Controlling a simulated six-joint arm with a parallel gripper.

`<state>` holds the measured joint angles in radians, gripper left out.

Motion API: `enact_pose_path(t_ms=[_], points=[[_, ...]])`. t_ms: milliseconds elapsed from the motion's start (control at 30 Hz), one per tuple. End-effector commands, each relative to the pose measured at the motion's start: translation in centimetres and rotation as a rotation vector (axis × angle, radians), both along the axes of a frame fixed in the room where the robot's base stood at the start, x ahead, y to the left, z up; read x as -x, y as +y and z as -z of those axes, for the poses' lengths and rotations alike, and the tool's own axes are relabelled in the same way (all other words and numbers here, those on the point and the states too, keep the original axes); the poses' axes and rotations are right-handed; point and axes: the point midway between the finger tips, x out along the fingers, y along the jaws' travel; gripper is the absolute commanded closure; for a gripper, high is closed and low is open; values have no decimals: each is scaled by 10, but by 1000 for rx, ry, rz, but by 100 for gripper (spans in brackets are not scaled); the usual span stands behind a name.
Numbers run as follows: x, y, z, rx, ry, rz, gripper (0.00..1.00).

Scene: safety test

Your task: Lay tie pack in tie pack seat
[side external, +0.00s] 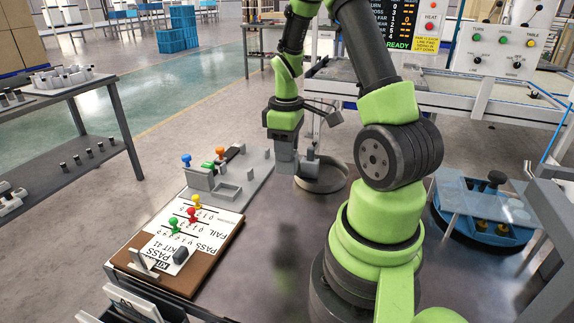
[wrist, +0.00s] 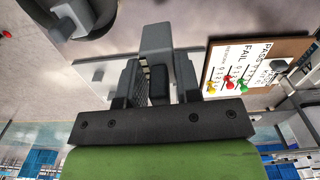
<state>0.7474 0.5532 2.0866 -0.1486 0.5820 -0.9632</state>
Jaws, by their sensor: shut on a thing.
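My gripper (wrist: 158,82) is shut on a dark block, which I take to be the tie pack (wrist: 158,90), between its two grey fingers in the wrist view. In the side external view my gripper (side external: 286,160) is low over the table, between the grey fixture plate (side external: 258,164) and the round grey bin. The pack cannot be made out there. The plate carries grey blocks, a shallow open rectangular frame (side external: 229,191), and blue, green and orange knobs. I cannot tell for certain which part is the tie pack seat.
The round grey bin (side external: 320,185) stands close to the right of my gripper. A brown board (side external: 206,252) with a PASS/FAIL sheet and coloured pegs lies at the table's front left. A blue round fixture (side external: 478,222) is at the right. Dark tabletop (side external: 275,235) in front is bare.

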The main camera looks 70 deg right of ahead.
Motion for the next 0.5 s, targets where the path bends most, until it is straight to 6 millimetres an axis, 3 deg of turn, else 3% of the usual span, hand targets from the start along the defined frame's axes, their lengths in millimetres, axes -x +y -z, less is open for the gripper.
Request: enact_pose_path(t_ms=[167,500], points=[[-25,-2,-18,5,-2,-2,94],[-117,16,-48,5,1,37,94]])
